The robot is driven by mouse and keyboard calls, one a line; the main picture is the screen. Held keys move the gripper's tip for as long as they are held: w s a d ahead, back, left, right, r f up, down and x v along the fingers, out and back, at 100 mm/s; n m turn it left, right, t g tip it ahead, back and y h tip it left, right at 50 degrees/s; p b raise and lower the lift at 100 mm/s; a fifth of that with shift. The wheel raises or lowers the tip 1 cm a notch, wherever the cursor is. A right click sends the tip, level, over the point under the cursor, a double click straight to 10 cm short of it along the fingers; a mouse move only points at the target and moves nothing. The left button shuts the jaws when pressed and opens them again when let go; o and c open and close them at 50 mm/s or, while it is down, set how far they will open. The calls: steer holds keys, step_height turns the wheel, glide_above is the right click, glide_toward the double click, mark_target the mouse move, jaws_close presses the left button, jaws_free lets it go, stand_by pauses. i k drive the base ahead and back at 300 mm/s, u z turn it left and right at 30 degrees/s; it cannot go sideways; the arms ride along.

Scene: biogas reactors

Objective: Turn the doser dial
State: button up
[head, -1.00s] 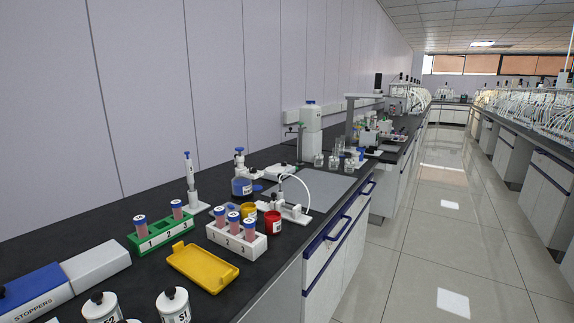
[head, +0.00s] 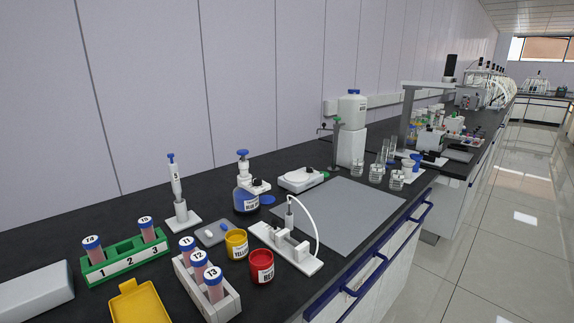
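The doser (head: 246,188) stands upright on the black bench at the centre left. It is a blue bottle with a label that seems to read BLUE, topped by a white dispensing head and a blue knob (head: 243,154). A white arm juts from its head to the right. I cannot tell for sure which part is the dial. My gripper is not in view.
Near the doser stand a pipette on a stand (head: 177,195), a white balance (head: 303,179), yellow (head: 236,244) and red (head: 262,267) pots, and a white fixture with a tube (head: 286,247). Tube racks (head: 125,257) stand front left. A grey mat (head: 345,214) is clear.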

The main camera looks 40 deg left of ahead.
mark_target(256, 181)
steer(key=u, duration=0.05)
steer(key=i, duration=0.85)
steer(key=u, duration=2.5)
